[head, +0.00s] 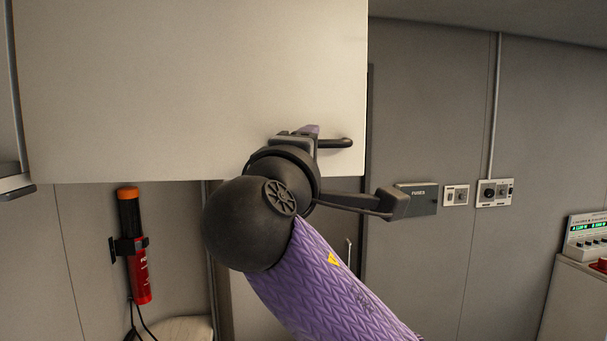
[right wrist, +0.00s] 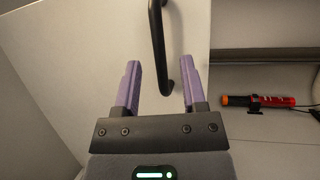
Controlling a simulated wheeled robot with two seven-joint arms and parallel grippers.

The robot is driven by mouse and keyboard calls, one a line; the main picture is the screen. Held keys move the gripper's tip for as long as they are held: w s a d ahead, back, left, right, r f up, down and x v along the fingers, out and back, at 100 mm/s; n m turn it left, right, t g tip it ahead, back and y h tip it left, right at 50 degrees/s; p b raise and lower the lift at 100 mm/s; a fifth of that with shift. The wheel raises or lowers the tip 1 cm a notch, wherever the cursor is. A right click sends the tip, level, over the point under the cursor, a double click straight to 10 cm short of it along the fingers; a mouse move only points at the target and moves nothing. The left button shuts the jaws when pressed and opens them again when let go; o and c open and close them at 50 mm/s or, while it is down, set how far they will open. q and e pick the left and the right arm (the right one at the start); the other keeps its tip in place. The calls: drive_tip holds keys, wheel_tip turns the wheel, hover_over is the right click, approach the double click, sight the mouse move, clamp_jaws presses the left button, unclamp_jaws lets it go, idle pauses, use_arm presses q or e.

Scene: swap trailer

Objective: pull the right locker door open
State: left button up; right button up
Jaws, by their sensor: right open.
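The locker door (head: 190,90) is a large pale panel filling the upper left of the head view; whether it stands ajar is unclear. Its dark bar handle (head: 338,143) is near the lower right corner. My right gripper (head: 312,132) is at the handle, its wrist hiding part of it. In the right wrist view, my right gripper (right wrist: 160,80) has two purple fingers apart. The handle (right wrist: 158,45) runs between them in the picture, touching neither visibly; its depth between them is hard to judge. The door (right wrist: 90,60) lies behind. My left gripper is in neither view.
A red torch (head: 140,265) hangs on the wall below the door; it also shows in the right wrist view (right wrist: 265,101). A fuse box (head: 417,198) and switches (head: 480,193) are on the right wall. A console (head: 588,232) stands at far right.

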use_arm(q)
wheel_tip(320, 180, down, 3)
drive_tip(key=shift+b, duration=1)
use_arm(e)
drive_tip(key=v, duration=0.6)
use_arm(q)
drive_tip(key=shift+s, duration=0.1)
